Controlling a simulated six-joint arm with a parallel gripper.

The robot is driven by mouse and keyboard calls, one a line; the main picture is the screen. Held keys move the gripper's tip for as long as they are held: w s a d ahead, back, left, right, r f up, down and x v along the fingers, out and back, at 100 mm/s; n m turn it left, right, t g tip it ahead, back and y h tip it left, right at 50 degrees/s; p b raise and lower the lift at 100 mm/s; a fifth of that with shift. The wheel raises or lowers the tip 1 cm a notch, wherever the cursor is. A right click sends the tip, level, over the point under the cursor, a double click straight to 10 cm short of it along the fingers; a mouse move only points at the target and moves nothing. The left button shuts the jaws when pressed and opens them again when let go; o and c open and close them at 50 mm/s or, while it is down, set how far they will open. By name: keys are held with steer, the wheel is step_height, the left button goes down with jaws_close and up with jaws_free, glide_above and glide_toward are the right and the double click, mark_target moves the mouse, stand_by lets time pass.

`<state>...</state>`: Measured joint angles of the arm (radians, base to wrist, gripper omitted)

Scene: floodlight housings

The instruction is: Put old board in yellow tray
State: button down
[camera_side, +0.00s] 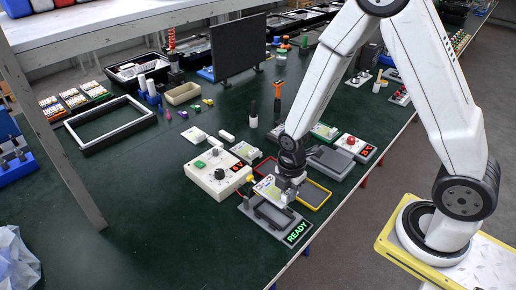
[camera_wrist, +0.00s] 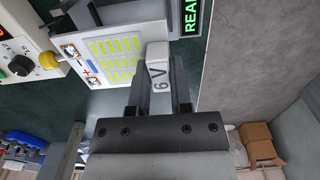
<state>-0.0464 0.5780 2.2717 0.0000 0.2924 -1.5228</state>
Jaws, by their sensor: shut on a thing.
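My gripper (camera_side: 287,194) is shut on a white board (camera_side: 266,188) with yellow light segments. In the wrist view the board (camera_wrist: 105,45) shows plus and minus marks, and its "6 V" tab (camera_wrist: 157,70) sits between my fingers (camera_wrist: 158,92). The board is over or beside the grey fixture (camera_side: 262,215) with the green READY sign (camera_side: 297,233); I cannot tell whether it touches it. The yellow-rimmed tray (camera_side: 318,203) lies just behind and right of my gripper, partly hidden by it; its visible dark floor looks bare.
A cream control box (camera_side: 216,176) with a dark knob and red display stands left of the fixture. Another light board (camera_side: 245,152) lies behind it. A grey block (camera_side: 331,161) and a red-button box (camera_side: 352,146) stand behind the tray.

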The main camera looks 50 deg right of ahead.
steer(key=shift+r, duration=0.1)
stand_by(0.3)
steer(key=shift+r, duration=1.7)
steer(key=shift+d+r, duration=0.15)
steer(key=shift+r, duration=0.65)
steer(key=s+d, duration=0.3)
steer(key=d, duration=1.1)
step_height(320, 180, down, 8)
steer(key=shift+w, duration=0.25)
steer(key=shift+d, duration=0.1)
steer(key=shift+f, duration=2.2)
steer(key=shift+f, duration=0.1)
